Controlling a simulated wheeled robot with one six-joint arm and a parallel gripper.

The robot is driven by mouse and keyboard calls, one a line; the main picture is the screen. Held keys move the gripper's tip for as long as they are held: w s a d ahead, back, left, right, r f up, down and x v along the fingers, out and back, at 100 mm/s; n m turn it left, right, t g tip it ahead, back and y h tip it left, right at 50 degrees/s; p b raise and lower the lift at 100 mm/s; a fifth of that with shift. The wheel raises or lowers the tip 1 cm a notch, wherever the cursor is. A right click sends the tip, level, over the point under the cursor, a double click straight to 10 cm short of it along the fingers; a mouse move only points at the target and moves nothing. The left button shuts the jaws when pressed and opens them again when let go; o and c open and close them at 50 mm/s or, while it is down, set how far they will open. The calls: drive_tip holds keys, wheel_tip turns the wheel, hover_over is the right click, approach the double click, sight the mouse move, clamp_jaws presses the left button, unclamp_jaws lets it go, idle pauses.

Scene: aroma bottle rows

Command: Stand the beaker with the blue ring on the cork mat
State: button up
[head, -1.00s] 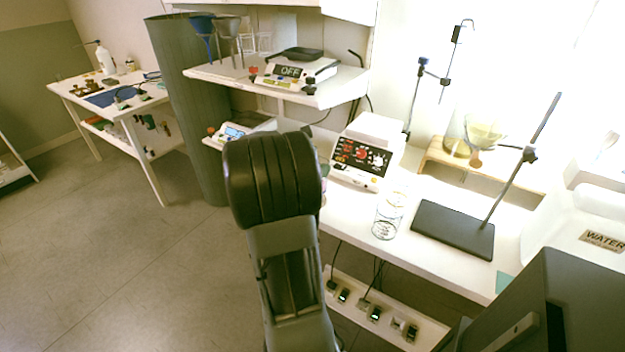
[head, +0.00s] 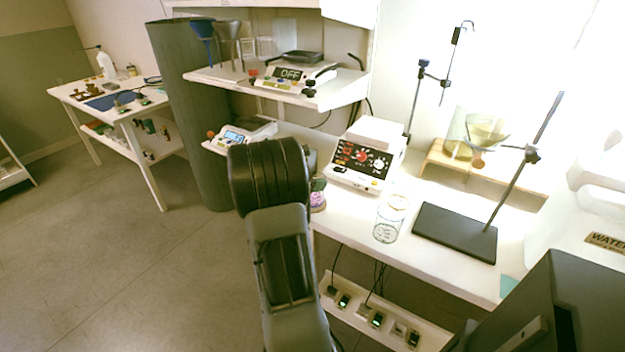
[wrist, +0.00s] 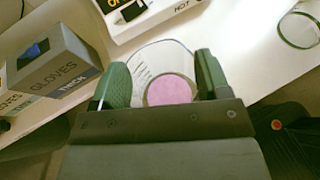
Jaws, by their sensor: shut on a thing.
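In the wrist view my gripper (wrist: 160,62) is shut on a clear beaker (wrist: 144,66) with graduation marks, a bluish-looking rim and a round pink-purple patch at its near end. The beaker is between the two green fingers, above the white bench edge; whether it touches the bench I cannot tell. In the head view my arm hides the gripper, and a small pink-purple thing (head: 318,200) shows just right of it. A second clear beaker (head: 386,222) stands on the bench; its greenish rim also shows in the wrist view (wrist: 284,34). I cannot make out a cork mat.
A glove box (wrist: 55,65) is left of the held beaker in the wrist view. The hotplate (head: 360,157) stands behind it on the bench (head: 405,258). A black stand base (head: 455,234) is farther right. A shelf with a scale (head: 290,73) overhangs the bench.

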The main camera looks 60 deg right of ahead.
drive_tip(key=shift+f, duration=0.2)
drive_tip(key=o, duration=1.2)
drive_tip(key=shift+o, duration=0.2)
